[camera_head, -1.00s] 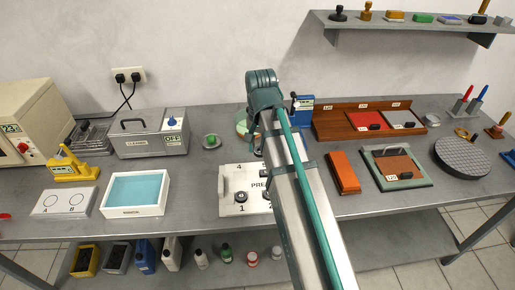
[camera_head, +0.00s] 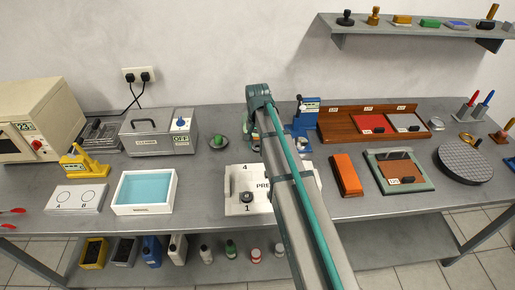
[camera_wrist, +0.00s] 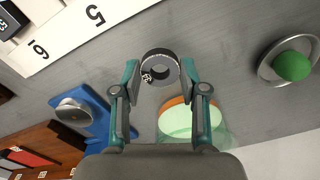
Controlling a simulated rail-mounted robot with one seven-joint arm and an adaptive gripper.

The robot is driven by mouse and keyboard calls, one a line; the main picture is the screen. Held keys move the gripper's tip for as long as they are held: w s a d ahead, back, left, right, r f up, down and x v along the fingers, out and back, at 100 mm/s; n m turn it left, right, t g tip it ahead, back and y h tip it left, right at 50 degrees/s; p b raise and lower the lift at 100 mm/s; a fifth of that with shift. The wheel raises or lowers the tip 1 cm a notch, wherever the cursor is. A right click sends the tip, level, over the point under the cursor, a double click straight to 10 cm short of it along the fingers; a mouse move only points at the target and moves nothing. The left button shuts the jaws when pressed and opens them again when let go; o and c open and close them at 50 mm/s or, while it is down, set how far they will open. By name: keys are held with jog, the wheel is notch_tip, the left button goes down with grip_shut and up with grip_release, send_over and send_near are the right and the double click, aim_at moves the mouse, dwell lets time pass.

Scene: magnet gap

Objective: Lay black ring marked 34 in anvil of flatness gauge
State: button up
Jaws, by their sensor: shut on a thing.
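A black ring (camera_wrist: 160,67) with a small white mark, apparently 34, is between the fingertips of my gripper (camera_wrist: 160,72) in the wrist view. My gripper is shut on it and holds it over the grey bench. A blue device, which looks like the flatness gauge (camera_wrist: 98,122), is left of the gripper there, with a round silver disc (camera_wrist: 74,110) that looks like its anvil. The disc looks empty. In the head view the blue gauge (camera_head: 303,110) stands just right of my arm. My gripper and the held ring are hidden behind the arm there.
A numbered white board (camera_wrist: 85,28) lies upper left in the wrist view. A round see-through green piece with an orange rim (camera_wrist: 190,118) is below the ring. A dish with a green knob (camera_wrist: 291,64) is at right. A brown rack (camera_head: 333,123) stands beside the gauge.

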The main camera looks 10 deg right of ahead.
aim_at(257, 155)
jog(key=shift+f, duration=1.4)
jog(key=shift+f, duration=0.1)
jog(key=o, duration=1.1)
jog(key=shift+c, duration=0.2)
notch_tip(257, 155, up, 11)
jog(key=b, duration=0.1)
jog(key=shift+b, duration=0.4)
jog(key=shift+o, duration=0.4)
jog(key=shift+r, duration=0.65)
